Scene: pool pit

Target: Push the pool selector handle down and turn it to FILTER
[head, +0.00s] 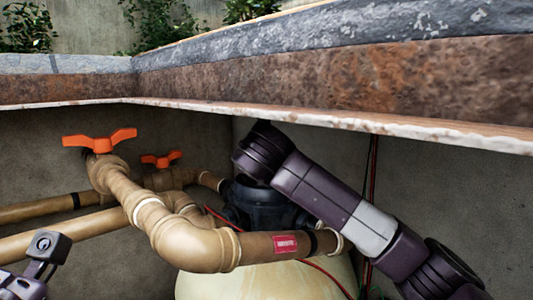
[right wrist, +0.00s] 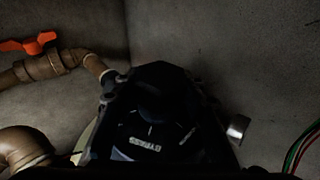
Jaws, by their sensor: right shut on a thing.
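The black selector valve (head: 265,207) sits on top of the cream filter tank (head: 265,285) in the head view. In the right wrist view its dark top shows pale label plates (right wrist: 145,143), too blurred to read. My right gripper (right wrist: 155,100) is a dark shape over the valve, shut on the selector handle. The handle is hard to make out in the dark, and its pointing direction cannot be told. My left gripper (head: 38,262) shows partly at the lower left, away from the valve; its opening is unclear.
Tan pipes (head: 190,245) with orange valve levers (head: 100,138) run left of the selector valve. A rusty metal rim (head: 340,75) overhangs the pit above my right arm. Red cable (head: 372,160) hangs on the wall behind. A round metal-edged gauge (right wrist: 237,128) sticks out at the valve's right.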

